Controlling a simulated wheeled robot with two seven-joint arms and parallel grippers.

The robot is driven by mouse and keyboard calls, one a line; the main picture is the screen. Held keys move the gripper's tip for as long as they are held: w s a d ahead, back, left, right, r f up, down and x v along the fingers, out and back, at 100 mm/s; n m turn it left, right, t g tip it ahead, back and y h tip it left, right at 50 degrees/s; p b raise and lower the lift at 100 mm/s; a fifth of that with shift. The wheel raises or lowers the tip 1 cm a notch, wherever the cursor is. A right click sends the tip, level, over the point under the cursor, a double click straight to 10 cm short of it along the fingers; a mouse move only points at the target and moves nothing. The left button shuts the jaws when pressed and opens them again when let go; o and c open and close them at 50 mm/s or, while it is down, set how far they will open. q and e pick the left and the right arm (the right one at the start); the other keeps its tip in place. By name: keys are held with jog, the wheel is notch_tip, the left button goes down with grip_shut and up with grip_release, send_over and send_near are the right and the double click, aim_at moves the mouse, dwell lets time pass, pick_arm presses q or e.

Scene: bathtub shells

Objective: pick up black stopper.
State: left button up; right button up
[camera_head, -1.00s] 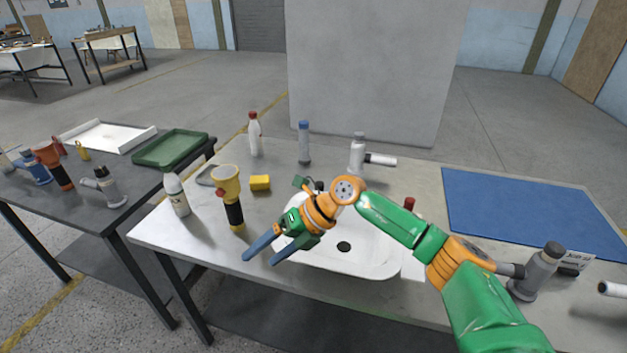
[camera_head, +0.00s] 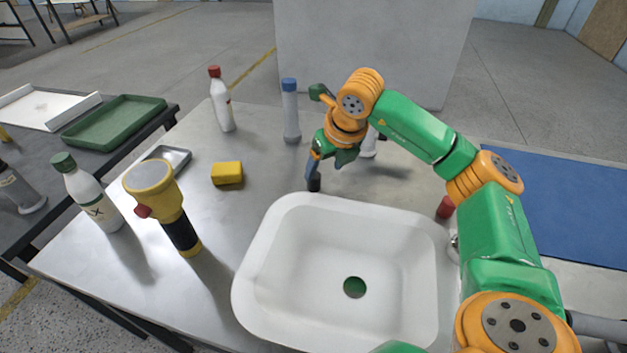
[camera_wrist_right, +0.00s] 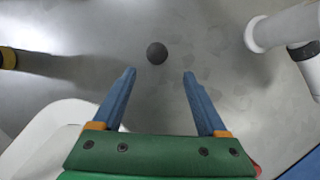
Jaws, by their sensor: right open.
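The black stopper (camera_head: 314,184) stands on the grey table just behind the white sink basin (camera_head: 262,262). In the right wrist view the stopper (camera_wrist_right: 157,53) is a dark round shape, ahead of the fingertips and between their lines. My right gripper (camera_head: 327,170) points down close to the stopper; in the wrist view its two blue fingers (camera_wrist_right: 160,74) are apart with nothing between them. One finger partly overlaps the stopper in the head view. My left gripper is not in view.
A yellow block (camera_head: 227,173), a yellow flashlight (camera_head: 152,180), a green-capped bottle (camera_head: 88,192), a red-capped bottle (camera_head: 221,105) and a blue-capped bottle (camera_head: 290,112) stand left of my right arm. A white object (camera_wrist_right: 283,27) lies right of the stopper. A blue mat (camera_head: 570,205) is at right.

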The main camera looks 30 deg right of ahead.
aim_at(314, 181)
jog(key=shift+w+f, duration=0.2)
jog(key=shift+f, duration=0.45)
jog(key=x, duration=0.3)
jog(key=w+p+x, duration=0.1)
jog(key=x, duration=0.2)
jog(key=shift+w+a+r, duration=0.15)
jog(key=shift+a+r, duration=0.05)
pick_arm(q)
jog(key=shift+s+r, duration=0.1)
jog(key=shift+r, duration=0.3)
pick_arm(e)
grip_shut()
